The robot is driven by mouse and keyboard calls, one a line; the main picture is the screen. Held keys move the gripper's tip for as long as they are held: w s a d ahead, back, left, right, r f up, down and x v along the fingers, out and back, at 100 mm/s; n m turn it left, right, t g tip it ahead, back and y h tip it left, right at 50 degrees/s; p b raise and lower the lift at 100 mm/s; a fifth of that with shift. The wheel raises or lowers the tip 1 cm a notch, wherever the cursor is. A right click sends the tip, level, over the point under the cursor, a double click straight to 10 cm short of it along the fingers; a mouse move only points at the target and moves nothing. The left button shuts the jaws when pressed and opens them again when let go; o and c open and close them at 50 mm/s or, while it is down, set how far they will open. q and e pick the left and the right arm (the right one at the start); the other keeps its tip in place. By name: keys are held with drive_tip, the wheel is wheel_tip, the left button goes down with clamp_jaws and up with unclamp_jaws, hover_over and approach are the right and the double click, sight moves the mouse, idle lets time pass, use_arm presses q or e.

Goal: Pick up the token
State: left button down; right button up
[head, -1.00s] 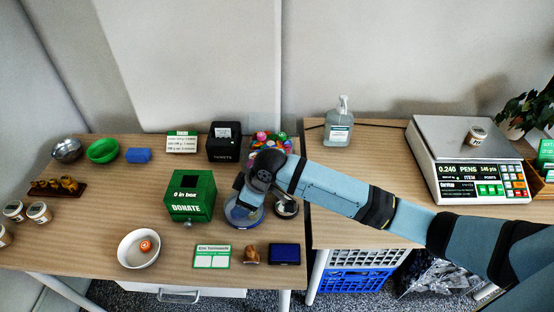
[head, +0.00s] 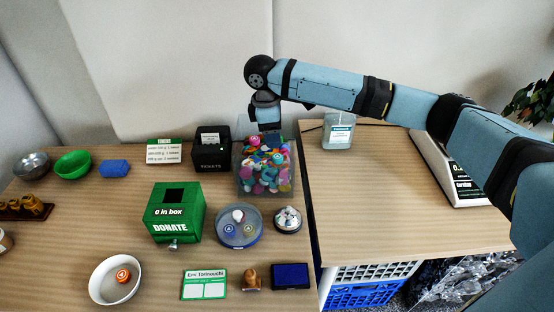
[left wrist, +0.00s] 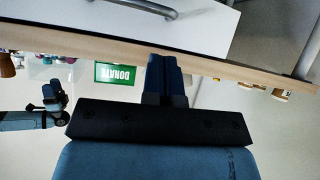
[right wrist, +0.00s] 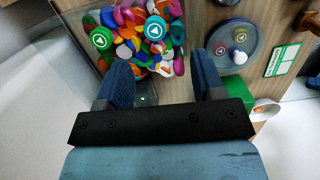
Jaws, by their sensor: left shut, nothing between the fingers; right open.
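Round tokens with a triangle mark lie in several places. An orange token (head: 123,275) is in the white bowl (head: 98,296). A blue token (right wrist: 239,57) and a yellowish token (right wrist: 240,35) lie in the round blue-rimmed dish (head: 240,244). My left gripper (left wrist: 167,62) is shut and empty below the table edge.
The green donate box (head: 174,214) stands left of the dish. A silver bell (head: 288,219), a stamp (head: 251,280) and an ink pad (head: 291,276) are nearby. The right table is clear towards its front.

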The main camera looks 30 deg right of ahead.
drive_tip(key=f, duration=0.2)
drive_tip(key=f+b, duration=0.1)
drive_tip(key=f, duration=0.2)
drive_tip(key=d+f, duration=0.1)
drive_tip(key=f, duration=0.2)
drive_tip(key=shift+w+d+f+b, duration=0.1)
drive_tip(key=shift+w+f+b, duration=0.1)
drive_tip(key=shift+f+b, duration=0.1)
drive_tip(key=shift+r, duration=0.1)
drive_tip(key=c, duration=1)
